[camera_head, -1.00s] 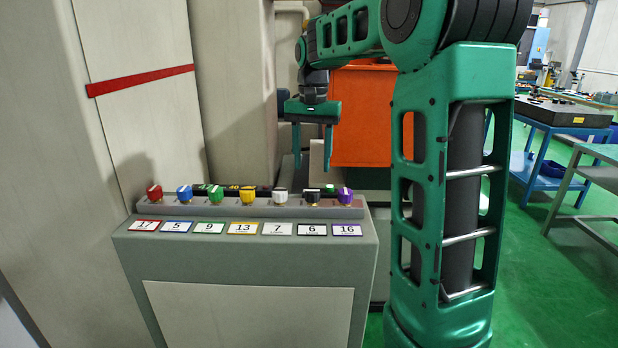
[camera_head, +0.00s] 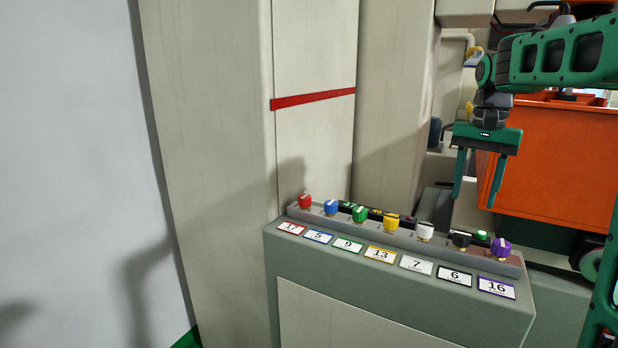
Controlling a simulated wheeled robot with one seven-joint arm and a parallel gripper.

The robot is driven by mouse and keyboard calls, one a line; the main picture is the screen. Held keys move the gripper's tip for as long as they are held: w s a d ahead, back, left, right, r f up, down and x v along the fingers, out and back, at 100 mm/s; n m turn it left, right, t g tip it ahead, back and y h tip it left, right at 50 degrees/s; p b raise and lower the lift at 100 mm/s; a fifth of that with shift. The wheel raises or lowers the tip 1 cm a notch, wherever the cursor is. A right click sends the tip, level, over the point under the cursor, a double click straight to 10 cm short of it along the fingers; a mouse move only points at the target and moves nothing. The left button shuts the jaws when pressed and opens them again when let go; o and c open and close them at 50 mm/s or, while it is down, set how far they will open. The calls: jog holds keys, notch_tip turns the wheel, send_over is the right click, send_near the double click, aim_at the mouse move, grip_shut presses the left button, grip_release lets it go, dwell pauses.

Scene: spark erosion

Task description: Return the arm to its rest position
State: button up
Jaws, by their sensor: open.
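My gripper (camera_head: 476,186) hangs from my green arm at the upper right, fingers pointing down. The two fingers stand apart with nothing between them. It appears above and behind the right part of a grey-green console (camera_head: 350,285), clear of the knobs. Most of my arm's lower part is out of the picture at the right.
The console carries a row of coloured knobs, from a red knob (camera_head: 305,201) to a purple knob (camera_head: 501,249), with number labels in front. An orange box (camera_head: 560,170) stands behind my gripper. Beige cabinet walls (camera_head: 210,150) rise at the left.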

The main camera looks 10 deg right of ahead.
jog(key=s+a+f+n, duration=0.1)
jog(key=s+f, duration=0.4)
jog(key=s, duration=0.5)
jog(key=s+a+f+n, duration=0.1)
jog(key=s+f, duration=0.5)
jog(key=s, duration=0.3)
jog(key=s+a+f+n, duration=0.1)
jog(key=s+f, duration=0.4)
jog(key=s, duration=0.5)
jog(key=shift+s+a+f, duration=0.3)
jog(key=shift+a+f, duration=0.05)
